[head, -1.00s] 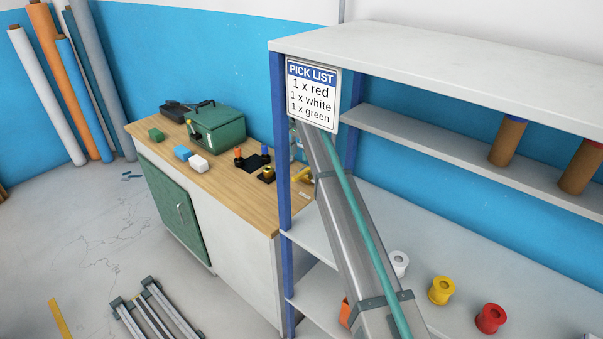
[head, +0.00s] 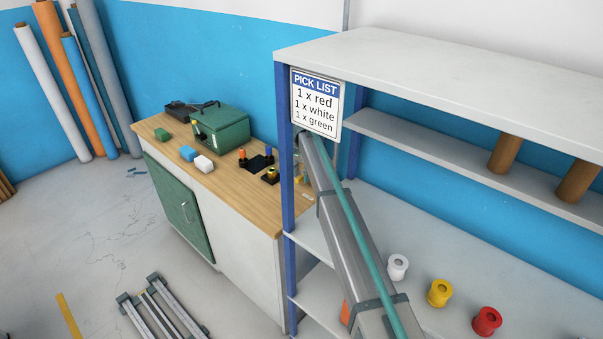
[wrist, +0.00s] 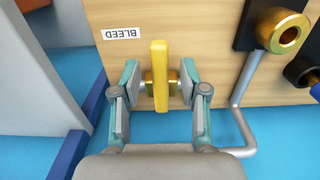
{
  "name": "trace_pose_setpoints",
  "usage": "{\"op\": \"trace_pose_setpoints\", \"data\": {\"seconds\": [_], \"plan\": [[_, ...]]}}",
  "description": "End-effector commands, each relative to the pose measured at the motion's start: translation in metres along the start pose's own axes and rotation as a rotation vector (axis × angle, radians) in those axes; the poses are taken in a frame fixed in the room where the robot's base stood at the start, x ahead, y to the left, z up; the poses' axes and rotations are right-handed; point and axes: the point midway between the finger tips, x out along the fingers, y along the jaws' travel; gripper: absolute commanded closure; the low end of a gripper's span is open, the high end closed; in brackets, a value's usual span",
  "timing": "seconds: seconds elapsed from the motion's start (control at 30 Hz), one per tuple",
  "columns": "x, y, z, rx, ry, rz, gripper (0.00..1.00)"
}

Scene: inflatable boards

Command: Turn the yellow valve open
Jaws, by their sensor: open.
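The yellow valve handle (wrist: 160,75) is a flat upright bar in the wrist view, on a brass stem (wrist: 173,87) at the wooden board (wrist: 205,30). My gripper (wrist: 161,82) is open, with one finger on each side of the handle. Small gaps seem to show between the fingers and the handle; contact is not clear. A white BLEED label (wrist: 124,33) reads upside down beside the handle. In the head view the gripper is hidden behind the shelf post and sign, and only a scrap of yellow shows there.
In the wrist view, a brass fitting (wrist: 283,33) and a bent grey pipe (wrist: 240,115) lie right of the handle. In the head view, the shelf post (head: 287,150) and pick list sign (head: 315,105) stand close to my arm. Several spools, one yellow (head: 439,293), stand on a shelf.

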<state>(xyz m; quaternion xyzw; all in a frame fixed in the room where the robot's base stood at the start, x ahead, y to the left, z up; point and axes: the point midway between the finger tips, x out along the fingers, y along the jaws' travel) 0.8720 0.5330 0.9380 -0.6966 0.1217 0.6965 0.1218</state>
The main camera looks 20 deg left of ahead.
Motion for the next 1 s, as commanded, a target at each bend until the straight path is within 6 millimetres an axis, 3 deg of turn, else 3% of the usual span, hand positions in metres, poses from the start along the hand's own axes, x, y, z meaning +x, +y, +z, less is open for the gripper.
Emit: {"op": "trace_pose_setpoints", "data": {"seconds": [0.3, 0.57, 1.0], "plan": [[0.003, 0.0, 0.0, 0.0, 0.0, 0.0, 0.56], [0.0028, 0.0001, 0.0, 0.0, 0.0, 0.0, 1.0], [0.0029, 0.0016, -0.0011, -0.006, 0.0, 0.0, 1.0]]}}
